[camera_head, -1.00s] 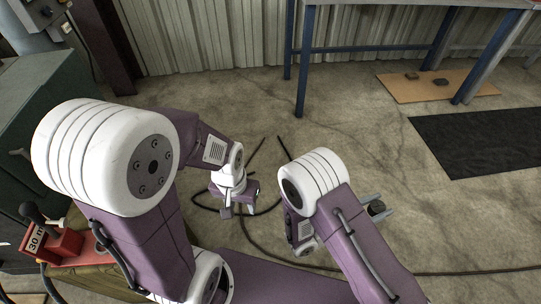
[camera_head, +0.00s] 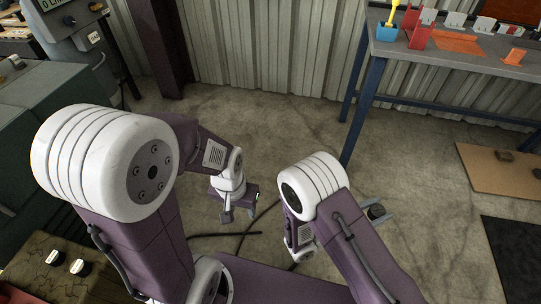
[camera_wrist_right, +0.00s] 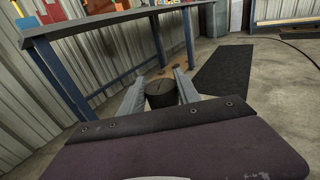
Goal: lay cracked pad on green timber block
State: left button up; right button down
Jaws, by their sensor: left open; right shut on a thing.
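The cracked pad is a dark, round, thick disc with a line across its top (camera_wrist_right: 161,92). My right gripper (camera_wrist_right: 160,88) is shut on it, one finger on each side. In the head view the pad (camera_head: 376,211) shows at the fingers, to the right of my right forearm, over the concrete floor. My left gripper (camera_head: 240,204) is open and empty, pointing down over the floor. I cannot pick out a green timber block for certain in either view.
A blue-legged bench (camera_head: 440,61) with small items stands at upper right. A brown sheet (camera_head: 490,176) with small dark pieces and a black mat (camera_head: 512,246) lie right. A dark green cabinet (camera_head: 45,120) stands left. A brown cracked surface (camera_head: 30,262) is lower left. Cables cross the floor.

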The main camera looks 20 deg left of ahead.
aim_at(32, 251)
jog(key=i+j+u, duration=0.2)
jog(key=i+u, duration=0.8)
jog(key=i+l+u, duration=0.25)
jog(key=i+u, duration=0.45)
jog(key=u, duration=0.2)
jog(key=i+u, duration=0.15)
jog(key=u, duration=0.3)
jog(key=i+l+u, duration=0.15)
jog(key=u, duration=0.25)
jog(key=i+l+u, duration=0.15)
jog(key=u, duration=0.25)
jog(key=i+l+u, duration=0.15)
jog(key=u, duration=0.3)
jog(key=l+u, duration=0.4)
jog(key=i+l+u, duration=0.15)
jog(key=u, duration=0.35)
jog(key=i+l+u, duration=0.25)
jog(key=u, duration=0.25)
jog(key=i+l+u, duration=0.2)
jog(key=u, duration=0.25)
jog(key=i+l, duration=0.1)
jog(key=i, duration=0.1)
